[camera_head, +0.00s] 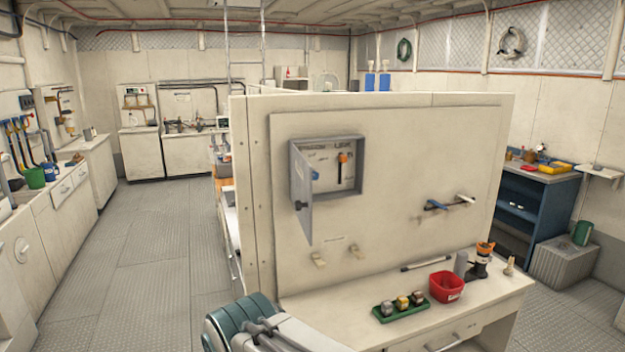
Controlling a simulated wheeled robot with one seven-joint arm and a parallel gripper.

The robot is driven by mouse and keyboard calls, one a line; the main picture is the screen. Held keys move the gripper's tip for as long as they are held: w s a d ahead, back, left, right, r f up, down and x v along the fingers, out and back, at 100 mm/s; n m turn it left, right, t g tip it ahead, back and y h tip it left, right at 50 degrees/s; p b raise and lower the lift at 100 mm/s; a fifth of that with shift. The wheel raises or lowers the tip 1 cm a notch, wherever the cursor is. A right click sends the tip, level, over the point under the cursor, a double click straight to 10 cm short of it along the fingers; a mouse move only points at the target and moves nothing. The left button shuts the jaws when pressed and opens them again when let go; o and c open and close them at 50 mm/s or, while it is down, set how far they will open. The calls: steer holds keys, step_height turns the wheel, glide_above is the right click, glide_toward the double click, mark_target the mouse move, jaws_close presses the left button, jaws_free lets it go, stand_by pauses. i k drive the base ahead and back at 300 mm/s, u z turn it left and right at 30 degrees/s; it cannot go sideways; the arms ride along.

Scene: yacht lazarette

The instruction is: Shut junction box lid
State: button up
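The grey junction box (349,139) is fixed to the cream upright panel in the middle of the view. Its lid (304,222) stands open, swung outward from the box's left edge, with a small dark knob or latch on it. The open box shows an orange-topped dark lever or switch (343,168) and small markings. Part of my arm shows at the bottom, left of the worktop and below the lid. My gripper is not in view.
Below the panel, a worktop (372,326) holds a red bin (446,286), a green tray (391,317) with small parts, and an orange-and-black item (482,262). Open floor (160,250) lies left.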

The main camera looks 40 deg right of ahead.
mark_target(302, 170)
steer(key=z, duration=0.55)
steer(key=i, duration=0.5)
steer(key=u, duration=0.2)
steer(key=k, duration=0.65)
steer(key=z, duration=0.75)
steer(key=i, duration=0.5)
